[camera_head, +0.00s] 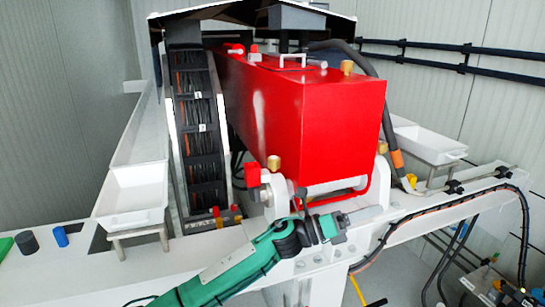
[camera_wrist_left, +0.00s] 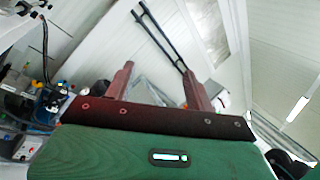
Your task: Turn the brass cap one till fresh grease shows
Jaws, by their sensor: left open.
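Several brass caps show in the head view. One brass cap (camera_head: 347,67) stands on top of the red pump housing (camera_head: 320,110) at its right. Another brass cap (camera_head: 273,162) is at the housing's lower front edge, and a smaller brass cap (camera_head: 382,147) is at its right side. I cannot tell which one is meant, and no grease can be made out. My left gripper (camera_head: 343,219) is in front of and below the housing, apart from these caps. In the left wrist view its two fingers (camera_wrist_left: 158,82) are spread with nothing between them. My right gripper is not in view.
White trays stand at the left (camera_head: 133,193) and right (camera_head: 430,144) of the housing. A black hose with an orange band (camera_head: 397,159) comes down at the right. A cable (camera_head: 440,205) runs along the white frame. Black rails (camera_head: 450,55) line the wall.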

